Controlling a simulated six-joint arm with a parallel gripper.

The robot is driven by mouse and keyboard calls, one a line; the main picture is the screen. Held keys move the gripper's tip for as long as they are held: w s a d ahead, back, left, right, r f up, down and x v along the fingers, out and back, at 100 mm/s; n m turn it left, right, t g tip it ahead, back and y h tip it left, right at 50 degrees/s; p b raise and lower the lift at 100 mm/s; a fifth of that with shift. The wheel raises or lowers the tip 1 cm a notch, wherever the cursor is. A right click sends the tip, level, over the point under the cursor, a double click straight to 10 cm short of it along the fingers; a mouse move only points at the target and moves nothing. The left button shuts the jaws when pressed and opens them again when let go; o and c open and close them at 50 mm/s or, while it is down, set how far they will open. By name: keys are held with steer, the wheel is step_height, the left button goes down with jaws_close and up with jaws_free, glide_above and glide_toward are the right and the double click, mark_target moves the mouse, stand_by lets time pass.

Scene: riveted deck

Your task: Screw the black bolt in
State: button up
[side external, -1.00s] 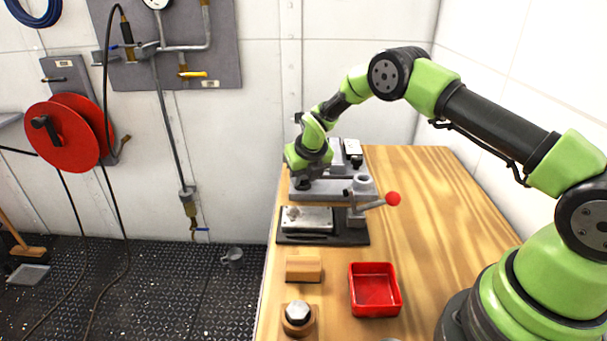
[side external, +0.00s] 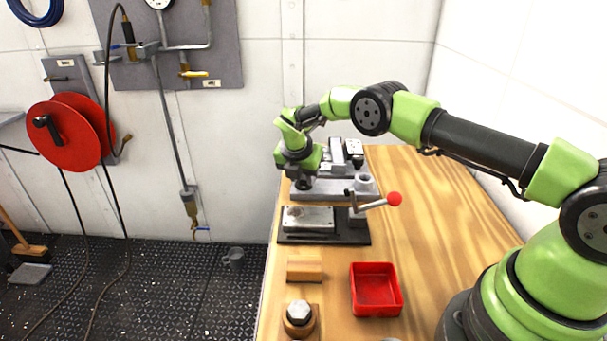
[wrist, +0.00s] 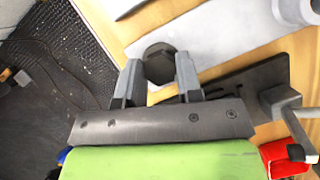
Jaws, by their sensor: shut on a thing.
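In the wrist view the black bolt (wrist: 159,64) shows as a dark round head between the two grey fingers of my gripper (wrist: 158,80). The fingers are shut on it, one on each side. Below the head lies the grey metal block (wrist: 215,40); how deep the bolt sits in it is hidden. In the side view my gripper (side external: 303,183) points down at the left part of the grey block (side external: 335,189), and the bolt is hidden there by the gripper.
A lever with a red ball (side external: 394,199) stands right of the gripper beside a metal plate (side external: 307,218) on a black base. Nearer are a wooden block (side external: 304,268), a silver hex piece on a round holder (side external: 298,313) and an empty red tray (side external: 375,267). The right tabletop is clear.

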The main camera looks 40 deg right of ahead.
steer(key=shift+m, duration=0.6)
steer(key=shift+r+g, duration=0.1)
steer(key=shift+g, duration=0.2)
steer(key=o, duration=0.9)
steer(key=shift+o, duration=0.2)
steer(key=v, duration=1)
steer(key=shift+m, duration=0.3)
